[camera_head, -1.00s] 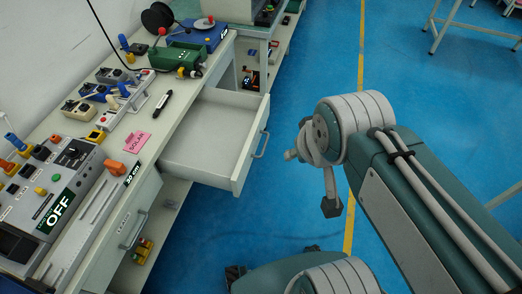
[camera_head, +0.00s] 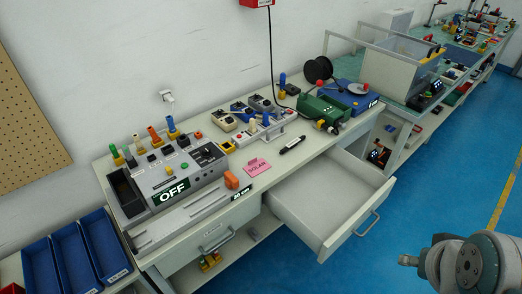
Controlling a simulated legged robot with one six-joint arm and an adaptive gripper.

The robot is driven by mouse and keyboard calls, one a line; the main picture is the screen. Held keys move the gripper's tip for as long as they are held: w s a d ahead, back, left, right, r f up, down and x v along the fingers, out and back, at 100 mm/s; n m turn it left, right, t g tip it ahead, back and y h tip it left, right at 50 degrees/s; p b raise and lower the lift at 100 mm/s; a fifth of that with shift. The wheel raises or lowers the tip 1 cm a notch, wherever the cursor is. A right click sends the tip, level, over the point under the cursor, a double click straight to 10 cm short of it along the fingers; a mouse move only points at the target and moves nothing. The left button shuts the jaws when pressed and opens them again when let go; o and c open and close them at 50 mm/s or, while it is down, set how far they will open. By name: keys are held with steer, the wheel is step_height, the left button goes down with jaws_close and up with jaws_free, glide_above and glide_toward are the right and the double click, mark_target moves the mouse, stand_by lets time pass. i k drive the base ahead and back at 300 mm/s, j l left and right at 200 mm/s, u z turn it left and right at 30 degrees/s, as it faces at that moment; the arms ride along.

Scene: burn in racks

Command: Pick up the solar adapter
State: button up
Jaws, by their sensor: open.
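A pink note marked SOLAR (camera_head: 257,167) lies on the bench top, left of the open drawer (camera_head: 327,203). I cannot tell for sure which item is the solar adapter. Several small plug-like items stand or lie near the note, among them an orange one (camera_head: 231,180) at the bench's front edge and blue-and-grey ones (camera_head: 242,110) behind. My gripper (camera_head: 412,260) shows only in part at the lower right, open, well right of the bench and its drawer.
The pulled-out drawer looks empty and juts into the aisle. A green device (camera_head: 322,110) and a black reel (camera_head: 318,69) stand at the back right. Blue bins (camera_head: 72,250) stand lower left. The blue floor at right is clear.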

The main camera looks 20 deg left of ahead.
mark_target(156, 139)
steer(key=u, duration=1.85)
